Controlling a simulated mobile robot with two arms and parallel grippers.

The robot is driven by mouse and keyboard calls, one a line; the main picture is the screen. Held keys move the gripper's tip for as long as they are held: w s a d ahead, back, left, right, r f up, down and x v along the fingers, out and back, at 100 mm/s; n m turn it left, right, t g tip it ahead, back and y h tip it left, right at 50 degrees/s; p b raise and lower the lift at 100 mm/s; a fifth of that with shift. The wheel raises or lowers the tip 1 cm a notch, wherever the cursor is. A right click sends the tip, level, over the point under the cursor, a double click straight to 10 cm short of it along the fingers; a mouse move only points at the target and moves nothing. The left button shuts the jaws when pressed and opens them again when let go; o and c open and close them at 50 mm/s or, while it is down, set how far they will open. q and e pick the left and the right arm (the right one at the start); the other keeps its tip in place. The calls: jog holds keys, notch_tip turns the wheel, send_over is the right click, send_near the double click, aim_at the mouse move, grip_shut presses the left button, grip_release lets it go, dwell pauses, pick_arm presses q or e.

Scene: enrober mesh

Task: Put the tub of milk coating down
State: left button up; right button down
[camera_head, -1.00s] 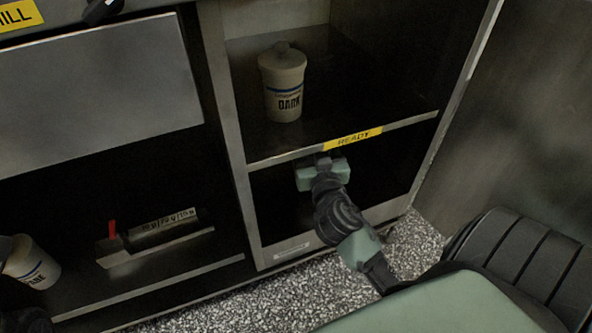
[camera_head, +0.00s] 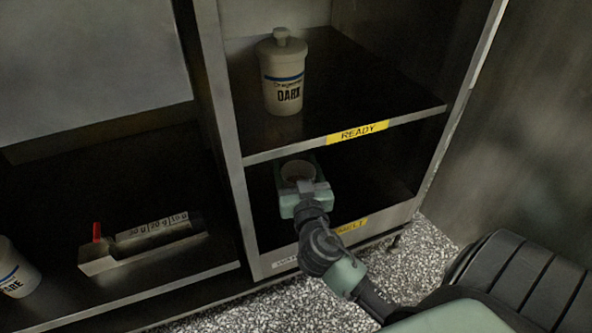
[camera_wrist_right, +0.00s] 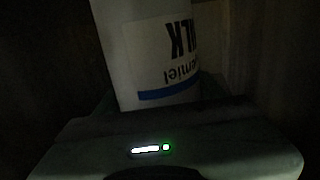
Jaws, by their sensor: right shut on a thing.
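The milk coating tub (camera_head: 297,170) is in the lower compartment of the right-hand cabinet, below the READY shelf. Its round top shows just past my right gripper (camera_head: 304,190); the rest of it is hidden in the head view. In the right wrist view the white tub (camera_wrist_right: 160,45) shows a blue band and upside-down lettering ending in "LK". My right gripper is shut on it. Whether its base touches the compartment floor cannot be told. My left gripper is not in view.
A lidded DARK tub (camera_head: 283,80) stands on the READY shelf (camera_head: 390,95). A yellow label (camera_head: 352,226), partly hidden, is on the lower compartment's front edge. At left are a block with a red piece (camera_head: 140,243) and another tub (camera_head: 14,272). The lower compartment's right side looks clear.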

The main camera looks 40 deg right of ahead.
jog(key=shift+c, duration=1)
grip_release()
jog(key=shift+s+a+r, duration=0.1)
jog(key=v, duration=1.1)
jog(key=shift+s, duration=0.35)
jog(key=shift+a, duration=0.2)
